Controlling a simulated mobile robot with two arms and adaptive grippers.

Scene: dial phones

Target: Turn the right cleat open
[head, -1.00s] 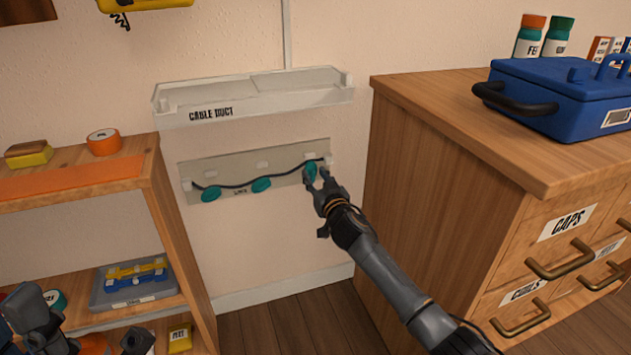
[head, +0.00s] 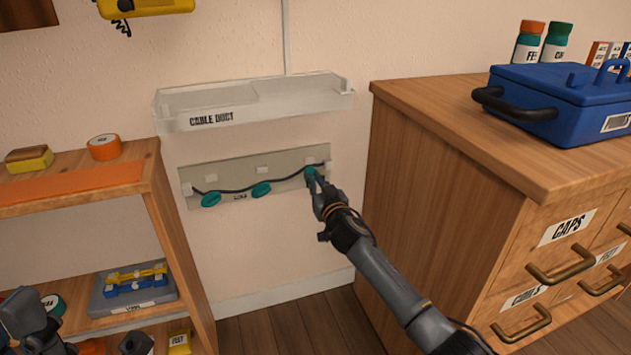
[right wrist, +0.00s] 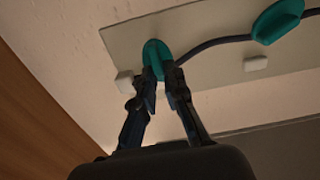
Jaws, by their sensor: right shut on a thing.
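The right cleat (head: 310,174) is a teal oval piece at the right end of a grey wall plate (head: 225,165). My right gripper (head: 314,181) is at it, partly hiding it in the head view. In the right wrist view the fingers (right wrist: 163,88) are shut on the teal cleat (right wrist: 155,57). A middle teal cleat (head: 261,189) also shows in the right wrist view (right wrist: 277,20). A left teal cleat (head: 211,200) lies at the other end. A dark cable (head: 285,182) runs along the plate past the cleats. My left gripper (head: 60,345) is at the lower left, its fingers unclear.
A white cable duct shelf (head: 270,110) juts out above the plate. A wooden drawer cabinet (head: 440,180) stands close on the right, with a blue case (head: 560,105) on top. An open wooden shelf unit (head: 170,240) stands on the left. The wall below the plate is clear.

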